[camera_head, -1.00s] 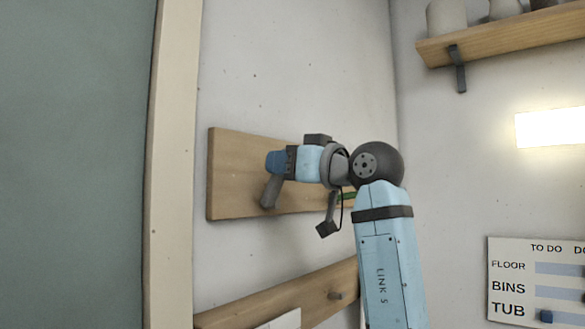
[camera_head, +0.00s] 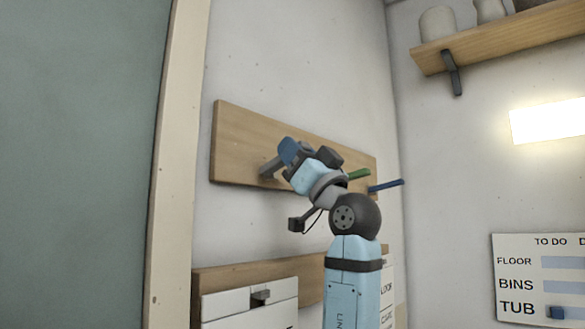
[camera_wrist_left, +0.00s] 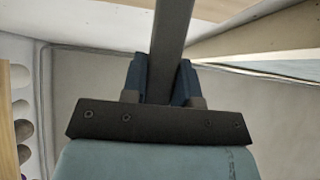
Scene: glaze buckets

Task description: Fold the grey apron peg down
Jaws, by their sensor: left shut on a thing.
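The grey apron peg (camera_head: 269,168) is on the left part of a wooden board (camera_head: 232,130) on the wall. It leans out from the board, up and to the right in the head view, into my left gripper (camera_head: 285,154). The blue fingers of my left gripper are shut on the peg. In the left wrist view the grey peg (camera_wrist_left: 174,40) runs as a bar between the fingers (camera_wrist_left: 162,88). The fingers hide the peg's outer end in the head view. My right gripper is not in view.
A green peg (camera_head: 359,174) and a blue peg (camera_head: 386,186) stick out from the right part of the board, close to my wrist. A lower wooden rail (camera_head: 222,277) has white items below. A shelf (camera_head: 480,45) is at upper right; a door frame (camera_head: 175,165) at left.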

